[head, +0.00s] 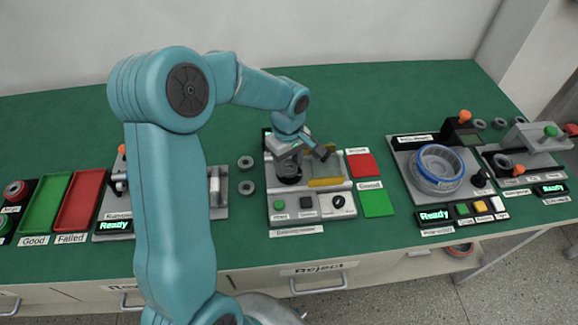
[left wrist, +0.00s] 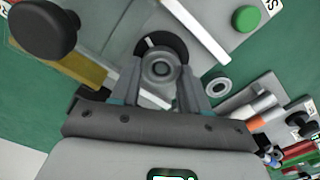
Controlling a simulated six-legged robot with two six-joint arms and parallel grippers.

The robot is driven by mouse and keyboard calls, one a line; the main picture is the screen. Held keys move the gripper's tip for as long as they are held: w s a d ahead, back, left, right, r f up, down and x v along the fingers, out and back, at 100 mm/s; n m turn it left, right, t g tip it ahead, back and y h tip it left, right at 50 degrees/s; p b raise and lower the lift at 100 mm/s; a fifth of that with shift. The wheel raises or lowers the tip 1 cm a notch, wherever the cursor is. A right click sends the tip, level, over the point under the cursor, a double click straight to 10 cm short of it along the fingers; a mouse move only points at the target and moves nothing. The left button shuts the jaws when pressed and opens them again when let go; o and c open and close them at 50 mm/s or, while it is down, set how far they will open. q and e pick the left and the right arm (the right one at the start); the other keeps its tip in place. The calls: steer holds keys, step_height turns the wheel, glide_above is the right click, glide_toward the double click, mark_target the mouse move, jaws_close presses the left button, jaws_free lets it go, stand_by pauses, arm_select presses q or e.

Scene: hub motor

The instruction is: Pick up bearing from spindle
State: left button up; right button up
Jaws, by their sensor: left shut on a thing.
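My left gripper (head: 289,162) reaches down over the grey central station (head: 310,203) in the head view. In the left wrist view its two fingers (left wrist: 162,78) are shut on the bearing (left wrist: 160,68), a small grey ring with a round centre. The bearing is in front of a dark round base (left wrist: 150,45) on the station, which also shows under the gripper in the head view (head: 289,180). The spindle itself is mostly hidden, and I cannot tell whether the bearing is still seated on it. My right gripper is in neither view.
Two loose grey rings (head: 245,174) lie left of the station. A yellow block (head: 325,182) and black knob (head: 338,201) are close to the gripper. Red (head: 362,165) and green (head: 377,203) pads lie to the right, beyond them a station with a blue-rimmed ring (head: 438,168).

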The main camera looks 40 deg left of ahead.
arm_select(q)
steer(key=shift+r, duration=0.1)
step_height(320, 180, up, 20)
steer(key=p, duration=0.1)
stand_by(0.4)
